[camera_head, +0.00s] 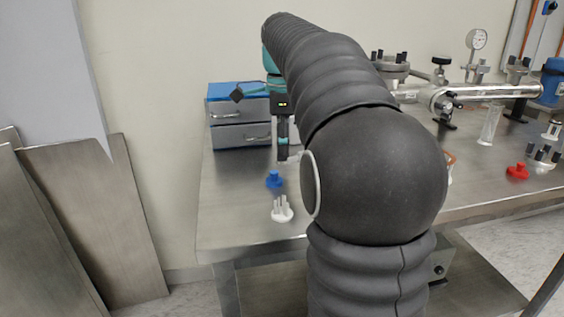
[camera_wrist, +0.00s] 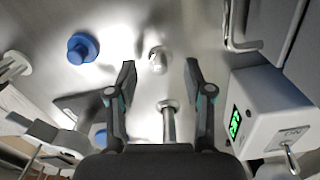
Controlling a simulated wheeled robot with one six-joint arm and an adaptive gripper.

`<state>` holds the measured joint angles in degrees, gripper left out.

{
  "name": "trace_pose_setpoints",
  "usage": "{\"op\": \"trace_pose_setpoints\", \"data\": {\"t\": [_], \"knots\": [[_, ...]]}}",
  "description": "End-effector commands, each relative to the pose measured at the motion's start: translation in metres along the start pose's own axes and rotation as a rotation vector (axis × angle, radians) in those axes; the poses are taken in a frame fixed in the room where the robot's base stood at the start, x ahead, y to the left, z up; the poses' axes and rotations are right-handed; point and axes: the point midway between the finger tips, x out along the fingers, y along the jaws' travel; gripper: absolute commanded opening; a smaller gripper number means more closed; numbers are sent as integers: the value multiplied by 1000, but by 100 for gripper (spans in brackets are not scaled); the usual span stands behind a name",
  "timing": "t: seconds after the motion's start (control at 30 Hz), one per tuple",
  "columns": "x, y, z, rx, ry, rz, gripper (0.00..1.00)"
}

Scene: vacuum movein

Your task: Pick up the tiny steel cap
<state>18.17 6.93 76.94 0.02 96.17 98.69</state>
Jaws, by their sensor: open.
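A tiny steel cap (camera_wrist: 157,61) stands on the shiny metal bench top in the wrist view, a little beyond my fingertips and roughly centred between them. My gripper (camera_wrist: 160,76) is open, with one dark finger on each side and nothing held. A second steel piece with a round head and a stem (camera_wrist: 168,108) shows between the fingers, nearer my palm. In the head view my gripper (camera_head: 283,153) points down over the bench in front of the drawers. I cannot make out the cap clearly there.
A blue knobbed piece (camera_head: 274,180) and a white pronged piece (camera_head: 282,212) stand on the bench (camera_head: 235,215) near the gripper. Blue-topped drawers (camera_head: 232,137) stand behind. A box with a green display (camera_wrist: 265,110) is close right in the wrist view. Steel pipework (camera_head: 480,90) is at right.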

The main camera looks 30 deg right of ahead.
Motion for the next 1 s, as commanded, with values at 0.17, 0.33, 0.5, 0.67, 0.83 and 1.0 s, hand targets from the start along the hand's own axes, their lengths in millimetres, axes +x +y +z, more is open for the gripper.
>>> {"op": "trace_pose_setpoints", "data": {"t": [0.17,0.33,0.5,0.67,0.83,1.0], "knots": [[15,0,0,0,-2,1,51],[16,0,0,0,-2,0,51],[16,0,0,0,-2,0,26],[16,0,0,0,-2,0,0],[16,0,0,0,-2,1,0],[16,0,0,0,-2,2,0]]}}
